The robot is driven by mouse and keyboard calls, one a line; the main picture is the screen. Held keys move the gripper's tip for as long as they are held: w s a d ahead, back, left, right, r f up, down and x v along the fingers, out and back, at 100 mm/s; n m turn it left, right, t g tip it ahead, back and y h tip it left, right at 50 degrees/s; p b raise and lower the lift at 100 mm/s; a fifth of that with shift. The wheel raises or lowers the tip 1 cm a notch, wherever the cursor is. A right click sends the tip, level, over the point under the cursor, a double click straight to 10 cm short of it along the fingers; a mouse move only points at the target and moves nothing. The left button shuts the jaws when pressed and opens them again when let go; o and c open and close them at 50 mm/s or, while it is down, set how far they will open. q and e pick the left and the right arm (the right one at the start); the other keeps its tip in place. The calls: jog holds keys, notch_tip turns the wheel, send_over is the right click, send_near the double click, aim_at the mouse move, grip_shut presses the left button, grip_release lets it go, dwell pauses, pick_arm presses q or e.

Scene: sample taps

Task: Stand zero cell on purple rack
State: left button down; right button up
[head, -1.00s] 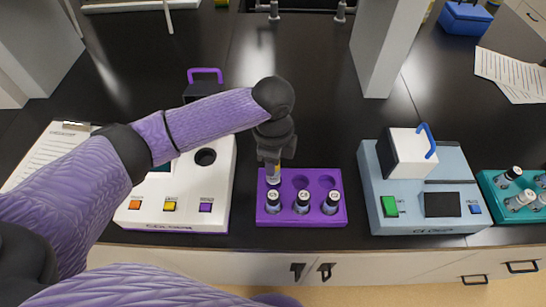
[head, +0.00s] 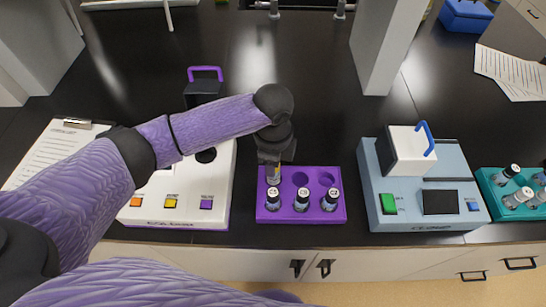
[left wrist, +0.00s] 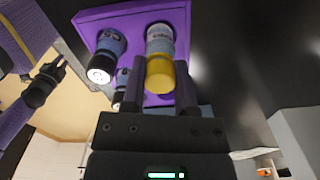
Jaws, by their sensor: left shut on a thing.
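The purple rack (head: 318,211) stands on the black counter, with several dark-bodied, white-capped vials in its front row, such as the middle one (head: 302,199). Its back middle hole (head: 301,180) and back right hole are empty. My left gripper (head: 272,163) is shut on a yellow-capped vial (left wrist: 160,72) with a pale labelled body. It holds this vial upright at the rack's back left place. I cannot tell how deep its lower end sits. A black gripper, seemingly my right one (left wrist: 52,72), shows small in the left wrist view; its jaws are unclear.
A white machine (head: 150,218) with coloured buttons stands left of the rack. A pale blue machine (head: 405,215) with a raised lid stands to its right. A teal rack (head: 496,205) with vials is at the far right. The counter behind the purple rack is clear.

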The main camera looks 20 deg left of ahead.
pick_arm(q)
jog(key=shift+f, duration=0.75)
grip_release()
dwell(0.4)
jog(key=shift+r, duration=0.1)
